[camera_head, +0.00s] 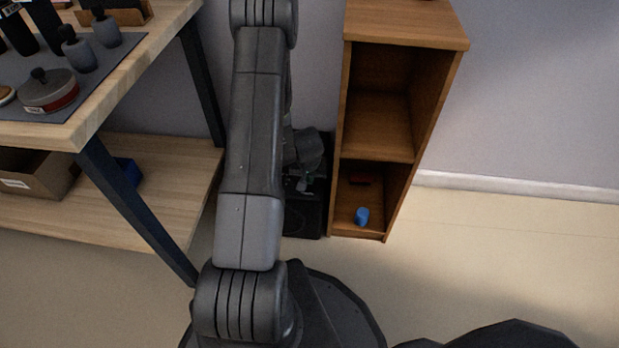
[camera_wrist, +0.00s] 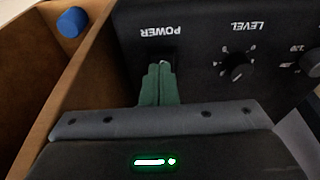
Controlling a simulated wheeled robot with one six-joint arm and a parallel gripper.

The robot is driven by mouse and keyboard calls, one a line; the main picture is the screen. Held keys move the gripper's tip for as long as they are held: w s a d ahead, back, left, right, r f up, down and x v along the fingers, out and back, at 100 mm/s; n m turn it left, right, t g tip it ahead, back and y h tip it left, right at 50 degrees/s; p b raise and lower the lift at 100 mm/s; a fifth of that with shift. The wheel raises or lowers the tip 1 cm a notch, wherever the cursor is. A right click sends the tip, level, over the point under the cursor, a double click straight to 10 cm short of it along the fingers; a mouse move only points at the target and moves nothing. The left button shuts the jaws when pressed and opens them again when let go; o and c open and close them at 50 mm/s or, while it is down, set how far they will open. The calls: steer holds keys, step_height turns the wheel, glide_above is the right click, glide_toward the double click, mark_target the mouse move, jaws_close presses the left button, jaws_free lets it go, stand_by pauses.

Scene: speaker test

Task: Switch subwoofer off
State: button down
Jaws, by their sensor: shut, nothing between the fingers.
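The black subwoofer (camera_head: 303,218) stands on the floor against the left side of the wooden shelf, partly hidden by my arm. In the wrist view its panel (camera_wrist: 205,75) shows upside down, with the label POWER, a LEVEL knob (camera_wrist: 237,68) and part of another knob (camera_wrist: 311,62) at the right edge. My gripper (camera_wrist: 160,68) has its green fingers shut and empty, with the tips at the power switch (camera_wrist: 170,56) just below the POWER label. The fingers cover most of the switch, so its position and any contact are unclear. In the head view my gripper (camera_head: 304,186) is small above the subwoofer.
The wooden shelf (camera_head: 405,28) stands close on the right. Floor (camera_head: 520,250) at right is mostly clear.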

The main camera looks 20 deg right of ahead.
steer(key=shift+s+a+f+b, duration=0.15)
steer(key=shift+f+b, duration=0.25)
steer(key=shift+f, duration=0.2)
steer(key=shift+s+r, duration=0.1)
steer(key=shift+r, duration=0.05)
steer(key=shift+w+d+r+p, duration=0.2)
steer(key=shift+w+p, duration=0.05)
steer(key=shift+p, duration=0.6)
steer(key=shift+w+d+r+p, duration=0.15)
steer(key=shift+w+p, duration=0.15)
steer(key=shift+p, duration=0.35)
steer(key=shift+w, duration=0.1)
